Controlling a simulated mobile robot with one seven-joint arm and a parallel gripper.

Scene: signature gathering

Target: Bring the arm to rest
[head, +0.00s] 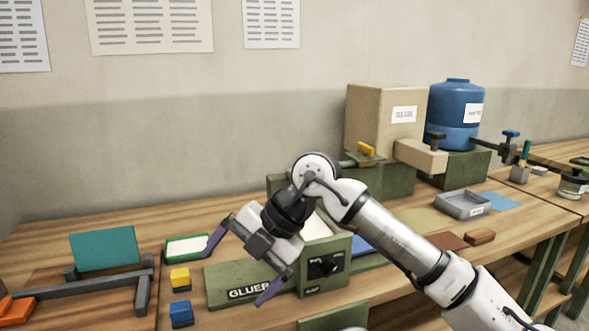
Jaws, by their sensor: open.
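My arm reaches in from the lower right of the head view, bent at a raised joint near the middle. My gripper (240,264) points down and to the left in front of the green gluer machine (229,285). Its two dark fingers are spread wide apart with nothing between them. The arm and gripper hide part of the gluer. I cannot tell whether the gripper touches it.
A teal board (104,249) stands on a grey rack at left.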

